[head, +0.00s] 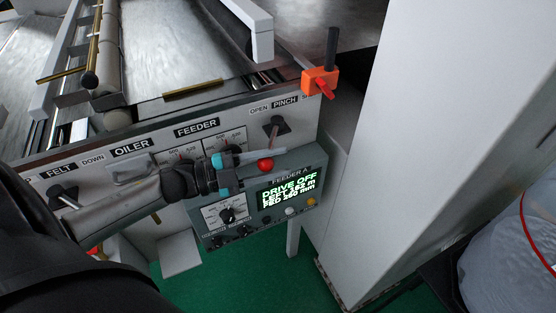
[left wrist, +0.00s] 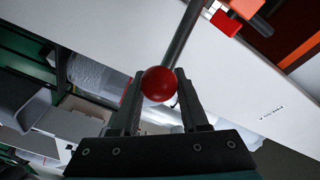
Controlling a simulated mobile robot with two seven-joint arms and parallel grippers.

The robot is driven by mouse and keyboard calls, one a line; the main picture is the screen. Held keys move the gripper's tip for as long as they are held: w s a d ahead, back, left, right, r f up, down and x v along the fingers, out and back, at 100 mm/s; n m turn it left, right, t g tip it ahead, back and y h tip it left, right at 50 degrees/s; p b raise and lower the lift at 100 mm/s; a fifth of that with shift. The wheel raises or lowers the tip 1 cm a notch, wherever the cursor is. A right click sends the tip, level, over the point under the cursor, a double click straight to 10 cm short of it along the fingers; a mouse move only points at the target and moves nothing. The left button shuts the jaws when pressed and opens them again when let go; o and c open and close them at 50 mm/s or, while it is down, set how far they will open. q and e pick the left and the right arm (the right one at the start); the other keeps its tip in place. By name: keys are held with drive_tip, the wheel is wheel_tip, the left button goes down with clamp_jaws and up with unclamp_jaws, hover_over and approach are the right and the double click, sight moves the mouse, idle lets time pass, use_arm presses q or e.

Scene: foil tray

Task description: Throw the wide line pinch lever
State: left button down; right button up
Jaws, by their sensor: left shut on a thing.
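The pinch lever (head: 273,138) comes out of a dark boot under the "OPEN PINCH" label on the machine's front panel. Its rod points down and ends in a red ball knob (head: 265,165). My left gripper (head: 256,158) reaches in from the left, and its fingers are shut at the knob end of the lever. In the left wrist view the red knob (left wrist: 158,85) sits between the two fingertips, with the grey rod (left wrist: 182,38) running up beyond it. The right end of the label is cut off from sight. My right gripper is not in view.
The control box (head: 315,165) with a lit "DRIVE OFF" screen hangs just below the knob. An orange block (head: 312,82) with a black handle and red lever sits at the panel's upper right corner. A white column (head: 420,150) stands to the right. Green floor (head: 265,265) shows below.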

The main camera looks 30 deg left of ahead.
use_arm(q)
drive_tip(key=shift+s+d+f, duration=0.1)
drive_tip(key=shift+s+f, duration=0.25)
drive_tip(key=shift+f, duration=0.25)
drive_tip(key=c, duration=0.8)
unclamp_jaws()
drive_tip(key=shift+c, duration=0.2)
drive_tip(key=o, duration=0.4)
drive_tip(key=shift+s+r, duration=0.1)
drive_tip(key=shift+s, duration=0.05)
drive_tip(key=shift+r, duration=0.2)
drive_tip(key=shift+w+r, duration=0.2)
wheel_tip(320, 180, up, 20)
drive_tip(key=p, duration=0.6)
drive_tip(key=shift+f, duration=0.25)
